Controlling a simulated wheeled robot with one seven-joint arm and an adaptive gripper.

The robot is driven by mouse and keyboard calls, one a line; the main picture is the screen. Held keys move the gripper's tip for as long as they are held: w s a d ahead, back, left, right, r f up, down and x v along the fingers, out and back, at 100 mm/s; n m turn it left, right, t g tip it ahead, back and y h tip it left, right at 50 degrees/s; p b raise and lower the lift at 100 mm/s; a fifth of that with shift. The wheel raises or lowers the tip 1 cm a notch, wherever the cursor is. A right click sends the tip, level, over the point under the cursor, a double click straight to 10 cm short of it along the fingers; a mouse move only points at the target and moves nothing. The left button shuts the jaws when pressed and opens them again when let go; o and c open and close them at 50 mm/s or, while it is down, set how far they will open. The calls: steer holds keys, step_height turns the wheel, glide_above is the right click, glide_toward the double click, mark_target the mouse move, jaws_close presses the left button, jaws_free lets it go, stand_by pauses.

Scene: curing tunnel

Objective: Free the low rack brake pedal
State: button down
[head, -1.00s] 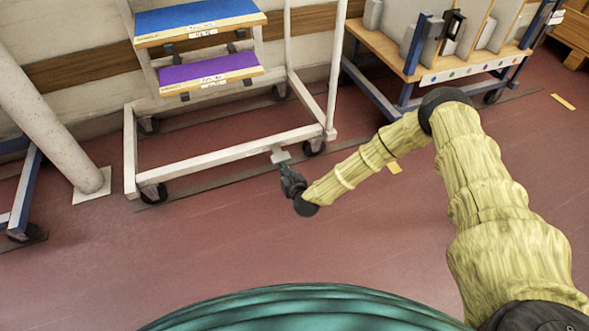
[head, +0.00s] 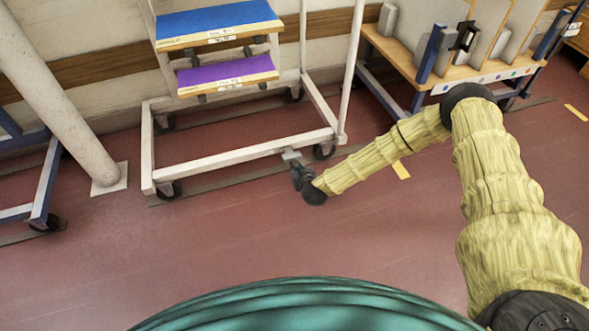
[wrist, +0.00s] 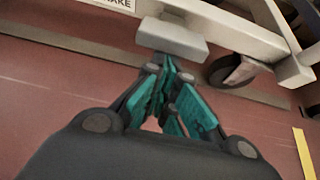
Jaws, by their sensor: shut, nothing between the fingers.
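The brake pedal is a small light grey plate (head: 291,155) under the front rail of the white rack (head: 235,154), near its right front caster. In the wrist view the pedal (wrist: 172,39) is a pale block below the rail, beside a caster wheel. My gripper (head: 297,168) is shut and empty, low at the pedal's near edge. In the wrist view its teal-padded fingers (wrist: 163,66) come together just at or under the pedal's front edge. I cannot tell whether they touch it. A label ending in "AKE" (wrist: 118,3) is partly cut off on the rail.
The rack holds a blue-topped board (head: 218,22) and a purple-topped board (head: 228,72). A round column (head: 62,105) stands at left. A wooden cart with grey panels (head: 455,74) stands at right. The red floor in front is clear.

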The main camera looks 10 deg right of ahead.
step_height(320, 180, down, 4)
steer(key=s+b, duration=0.1)
steer(key=b, duration=0.3)
steer(key=r+p+v, duration=0.1)
steer(key=p+v, duration=0.4)
steer(key=v, duration=0.5)
steer(key=shift+w, duration=0.2)
stand_by(0.8)
